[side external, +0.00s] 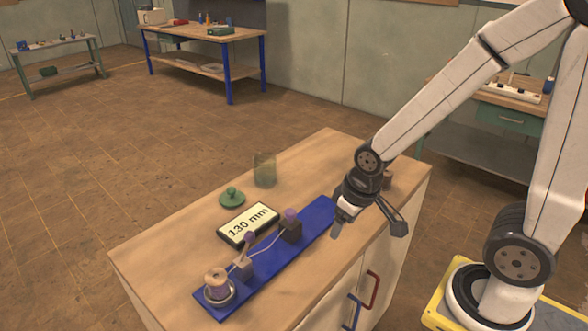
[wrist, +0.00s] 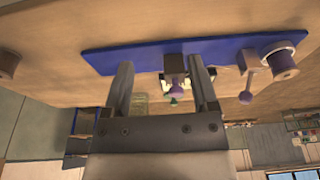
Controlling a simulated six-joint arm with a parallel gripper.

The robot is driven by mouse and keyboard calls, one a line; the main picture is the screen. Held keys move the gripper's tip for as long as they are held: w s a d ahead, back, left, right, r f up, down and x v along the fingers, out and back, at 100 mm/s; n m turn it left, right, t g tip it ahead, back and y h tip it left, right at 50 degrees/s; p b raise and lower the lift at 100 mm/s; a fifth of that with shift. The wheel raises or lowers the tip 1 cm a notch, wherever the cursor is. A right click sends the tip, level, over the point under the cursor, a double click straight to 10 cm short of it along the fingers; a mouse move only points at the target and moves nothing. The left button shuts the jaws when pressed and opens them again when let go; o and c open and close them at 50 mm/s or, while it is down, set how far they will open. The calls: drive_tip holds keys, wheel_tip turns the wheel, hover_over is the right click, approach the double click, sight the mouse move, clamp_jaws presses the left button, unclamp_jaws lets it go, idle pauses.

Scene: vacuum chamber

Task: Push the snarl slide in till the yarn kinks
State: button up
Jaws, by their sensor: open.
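The snarl slide appears to be a dark block with a purple knob (side external: 291,222) on a long blue base (side external: 268,265). A pale yarn (side external: 268,241) runs from it to a dark post with a purple-tipped lever (side external: 246,258) and looks roughly straight. A wooden spool with purple winding (side external: 218,284) stands at the base's near left end. My gripper (side external: 369,229) is open and empty, apart from the slide and to its right. In the wrist view the block (wrist: 175,66) appears between my fingers, nearer the right one.
A display reading 130 mm (side external: 248,223) lies beside the base. Behind it are a green knobbed lid (side external: 232,198) and a greenish glass jar (side external: 265,170). A small brown object (side external: 387,180) sits at the bench's far right. The bench top (side external: 160,252) is clear at left.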

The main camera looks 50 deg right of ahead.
drive_tip(key=shift+w, duration=0.1)
wheel_tip(320, 180, up, 5)
drive_tip(key=n+g, duration=0.3)
drive_tip(key=n, duration=2.4)
hover_over(290, 211)
drive_tip(key=shift+f, duration=0.2)
drive_tip(key=shift+f, duration=3.75)
clamp_jaws()
